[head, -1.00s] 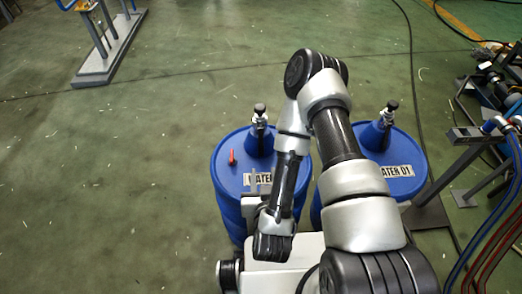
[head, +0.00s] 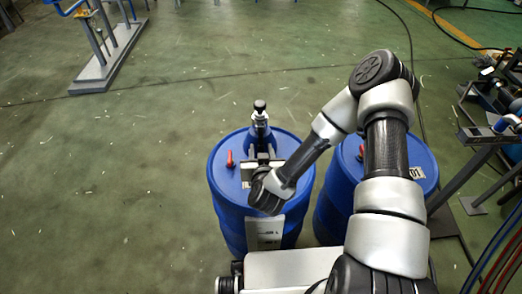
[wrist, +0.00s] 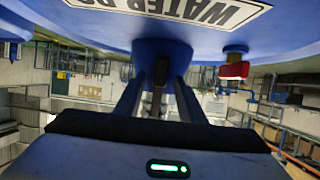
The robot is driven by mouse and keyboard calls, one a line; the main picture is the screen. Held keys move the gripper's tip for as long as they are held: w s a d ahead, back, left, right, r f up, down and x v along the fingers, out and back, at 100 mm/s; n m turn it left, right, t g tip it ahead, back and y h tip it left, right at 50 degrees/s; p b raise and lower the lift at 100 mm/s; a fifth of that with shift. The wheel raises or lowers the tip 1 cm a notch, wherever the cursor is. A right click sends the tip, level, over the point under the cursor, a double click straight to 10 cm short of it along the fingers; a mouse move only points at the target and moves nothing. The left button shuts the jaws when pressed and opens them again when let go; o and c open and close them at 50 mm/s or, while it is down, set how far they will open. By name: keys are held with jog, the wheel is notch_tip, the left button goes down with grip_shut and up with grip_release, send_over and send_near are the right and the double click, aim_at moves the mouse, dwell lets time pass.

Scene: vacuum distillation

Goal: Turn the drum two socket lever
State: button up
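Drum two is the blue drum (head: 226,190) on the left in the head view; its label (wrist: 208,8) shows upside down in the wrist view. Its socket (head: 260,122), a blue cone with a metal and black top, stands at the back of the lid. Contact cannot be told.
A second blue drum (head: 333,205) stands close on the right, partly behind my arm, with its own red lever (head: 361,152). A metal stand with hoses (head: 490,135) is at the right edge.

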jog(key=shift+x, duration=0.85)
jog(key=shift+c, duration=0.4)
grip_shut()
